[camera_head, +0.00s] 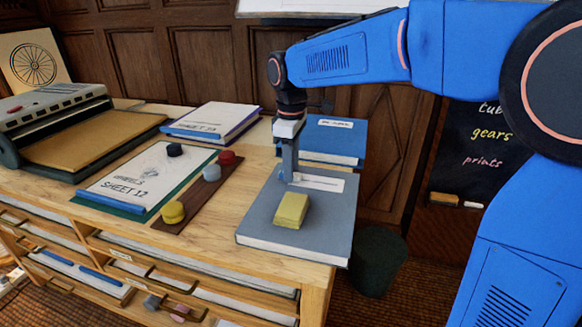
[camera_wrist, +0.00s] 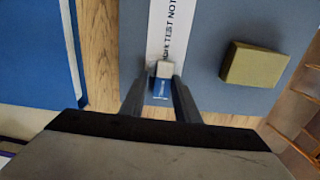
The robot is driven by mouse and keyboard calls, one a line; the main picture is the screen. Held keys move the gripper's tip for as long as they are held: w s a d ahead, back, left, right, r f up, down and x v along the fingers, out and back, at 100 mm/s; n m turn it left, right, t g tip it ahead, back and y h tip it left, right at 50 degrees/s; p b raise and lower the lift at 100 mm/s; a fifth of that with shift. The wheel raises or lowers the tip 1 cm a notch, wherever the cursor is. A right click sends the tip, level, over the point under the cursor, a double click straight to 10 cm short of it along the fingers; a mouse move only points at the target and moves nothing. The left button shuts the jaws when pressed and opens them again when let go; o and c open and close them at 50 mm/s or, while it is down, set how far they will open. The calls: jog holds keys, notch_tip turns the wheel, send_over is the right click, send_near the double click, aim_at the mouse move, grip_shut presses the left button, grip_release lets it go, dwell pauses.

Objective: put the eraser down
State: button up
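My gripper (camera_head: 289,177) points down just above the grey book (camera_head: 262,222) at the table's right corner, by its white label. In the wrist view my gripper (camera_wrist: 163,76) has its fingers closed on a small white eraser with a blue sleeve (camera_wrist: 162,86). The eraser is over the label strip (camera_wrist: 172,28); I cannot tell whether it touches the book. In the head view the eraser is mostly hidden by the fingers. A yellow block (camera_head: 291,210) lies on the same book, apart from the gripper; it also shows in the wrist view (camera_wrist: 252,65).
A blue book (camera_head: 335,137) lies behind the grey one. A brown strip (camera_head: 194,200) with coloured round pieces and a sheet on a green board (camera_head: 140,178) lie left. The grey book has bare cover around the block. A dark green bin (camera_head: 378,262) stands beside the table.

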jog(key=shift+s+f, duration=0.15)
jog(key=shift+f, duration=0.1)
notch_tip(320, 180, up, 13)
jog(key=s+d+f+m+t, duration=0.1)
jog(key=s+d+f+m, duration=0.2)
jog(key=s+d, duration=0.4)
jog(key=s+d+f+m+t, duration=0.1)
jog(key=s+d+f+m, duration=0.25)
jog(key=s+d, duration=0.35)
jog(key=s+d+f+m+t, duration=0.2)
jog(key=s+d+f+m, duration=0.5)
jog(key=s+f, duration=0.5)
jog(key=shift+s+d+f+t, duration=0.3)
jog(key=shift+s+d+f, duration=0.05)
jog(key=shift+s+d, duration=0.35)
jog(key=shift+o, duration=0.5)
jog(key=shift+w, duration=0.1)
